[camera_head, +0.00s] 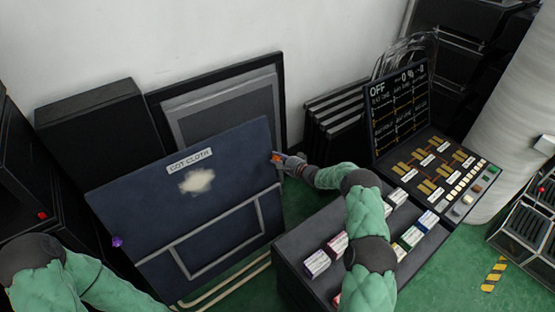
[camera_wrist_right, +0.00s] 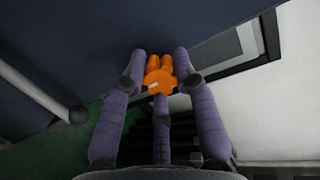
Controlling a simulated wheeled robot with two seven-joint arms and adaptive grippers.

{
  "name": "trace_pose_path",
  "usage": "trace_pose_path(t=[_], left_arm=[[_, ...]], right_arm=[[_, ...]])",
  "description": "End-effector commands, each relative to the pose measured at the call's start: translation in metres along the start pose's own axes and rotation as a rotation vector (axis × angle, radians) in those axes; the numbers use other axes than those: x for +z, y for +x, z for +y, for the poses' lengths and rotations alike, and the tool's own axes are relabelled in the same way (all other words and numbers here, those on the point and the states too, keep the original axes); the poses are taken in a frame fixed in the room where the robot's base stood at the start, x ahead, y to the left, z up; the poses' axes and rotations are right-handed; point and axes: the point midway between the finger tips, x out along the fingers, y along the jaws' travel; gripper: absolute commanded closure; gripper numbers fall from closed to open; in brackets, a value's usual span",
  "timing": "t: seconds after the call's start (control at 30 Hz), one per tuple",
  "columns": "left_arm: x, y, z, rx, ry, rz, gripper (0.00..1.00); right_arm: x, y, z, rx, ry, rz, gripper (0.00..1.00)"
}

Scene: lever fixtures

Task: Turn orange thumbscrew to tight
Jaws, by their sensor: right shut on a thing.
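The orange thumbscrew (camera_head: 276,157) sits at the right edge of a dark blue tilted board (camera_head: 225,215) labelled "COT CLOTH". My right gripper (camera_head: 284,160) is at that edge, on the thumbscrew. In the right wrist view the orange thumbscrew (camera_wrist_right: 160,75) lies between the purple fingers of my right gripper (camera_wrist_right: 158,78), which are closed around it. Whether it is tight cannot be told. A purple knob (camera_head: 117,242) is on the board's left edge. My left arm shows at the lower left; its gripper is out of view.
A black box (camera_head: 305,230) with several small cartons stands right of the board, under my right arm. A control panel with a dark "OFF" display (camera_head: 398,115) stands behind it. Framed panels (camera_head: 275,75) lean on the wall behind the board.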

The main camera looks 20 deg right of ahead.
Motion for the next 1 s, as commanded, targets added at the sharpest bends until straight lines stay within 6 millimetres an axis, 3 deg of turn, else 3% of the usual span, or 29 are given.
trace_pose_path(t=[0.03,0.1,0.7,0.87,1.0], left_arm=[[0.0,0.0,0.0,0.0,0.0,0.0,0.6],[0.0,0.0,0.0,0.0,0.0,0.0,0.6],[0.0,0.0,0.0,0.0,0.0,0.0,0.6],[0.0,0.0,0.0,0.0,0.0,0.0,0.6],[0.0,0.0,0.0,0.0,0.0,0.0,0.6]], right_arm=[[-0.013,-0.003,-0.01,-0.011,-0.007,0.022,0.65],[-0.013,-0.003,-0.01,-0.011,-0.008,0.021,0.48],[-0.005,-0.004,-0.003,-0.003,-0.003,0.009,0.48],[-0.006,-0.019,-0.003,-0.002,-0.001,0.01,0.48],[-0.006,-0.044,-0.003,-0.002,-0.002,0.011,0.48]])
